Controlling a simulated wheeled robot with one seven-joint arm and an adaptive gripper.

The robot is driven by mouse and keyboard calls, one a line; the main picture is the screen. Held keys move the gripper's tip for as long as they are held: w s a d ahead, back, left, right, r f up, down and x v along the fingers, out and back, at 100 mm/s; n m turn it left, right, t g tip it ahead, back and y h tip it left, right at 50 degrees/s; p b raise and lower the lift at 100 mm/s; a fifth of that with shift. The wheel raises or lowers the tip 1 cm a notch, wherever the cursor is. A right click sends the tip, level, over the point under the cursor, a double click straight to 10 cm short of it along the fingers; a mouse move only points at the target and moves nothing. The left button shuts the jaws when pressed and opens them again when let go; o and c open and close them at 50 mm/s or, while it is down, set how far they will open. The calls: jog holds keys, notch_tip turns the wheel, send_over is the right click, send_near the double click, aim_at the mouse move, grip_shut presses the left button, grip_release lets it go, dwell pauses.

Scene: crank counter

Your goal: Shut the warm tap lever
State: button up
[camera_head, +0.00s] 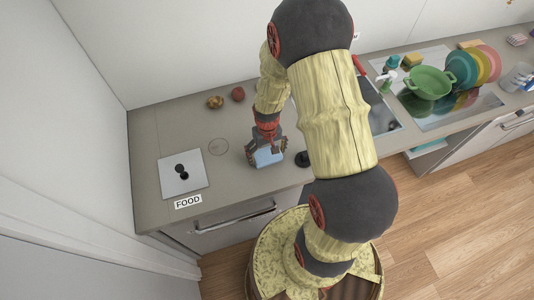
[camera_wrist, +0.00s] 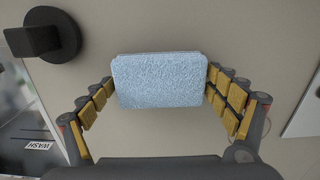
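My gripper (camera_head: 267,148) points down over the grey counter, left of my arm. In the wrist view its fingers (camera_wrist: 160,85) flank a light-blue sponge-like block (camera_wrist: 160,80) and their tips meet its two sides. The block also shows in the head view (camera_head: 268,157). Whether it is lifted clear of the counter I cannot tell. A black round knob with a flat grip (camera_wrist: 50,38) stands beside the gripper; it shows in the head view (camera_head: 303,159) too. I cannot make out a warm tap lever; my arm hides part of the counter's back.
Two round items (camera_head: 226,99) lie at the back.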

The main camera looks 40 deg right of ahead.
jog(key=shift+o, duration=1.1)
